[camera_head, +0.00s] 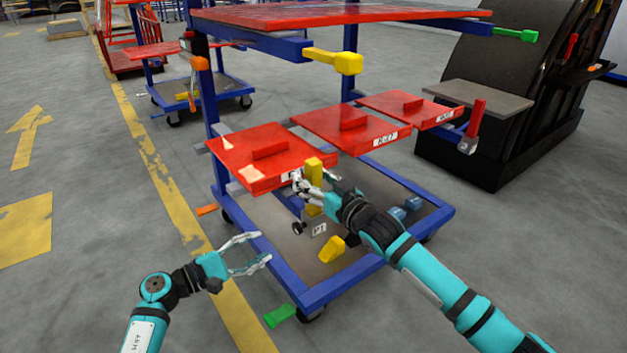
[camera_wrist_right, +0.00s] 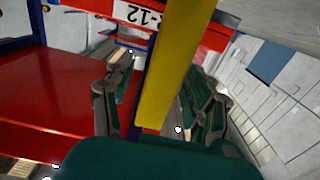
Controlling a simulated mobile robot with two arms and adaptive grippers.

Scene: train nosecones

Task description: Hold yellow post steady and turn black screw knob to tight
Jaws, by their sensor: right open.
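The yellow post (camera_head: 314,172) stands upright at the front of the cart, by the front red panel. It also shows large in the right wrist view (camera_wrist_right: 172,70). My right gripper (camera_head: 305,187) is at the post; in the wrist view its fingers are apart, one on each side of the post, with gaps visible. Whether either finger touches the post cannot be told. The small dark round part low beside the post, likely the black screw knob (camera_head: 298,228), is apart from both grippers. My left gripper (camera_head: 264,247) is open and empty, left of and below the knob.
Red panels (camera_head: 255,140) (camera_head: 350,125) sit on the blue cart (camera_head: 370,270). A yellow piece (camera_head: 331,249) and blue pieces (camera_head: 412,203) lie on its lower deck. A green handle (camera_head: 280,316) projects at the front corner.

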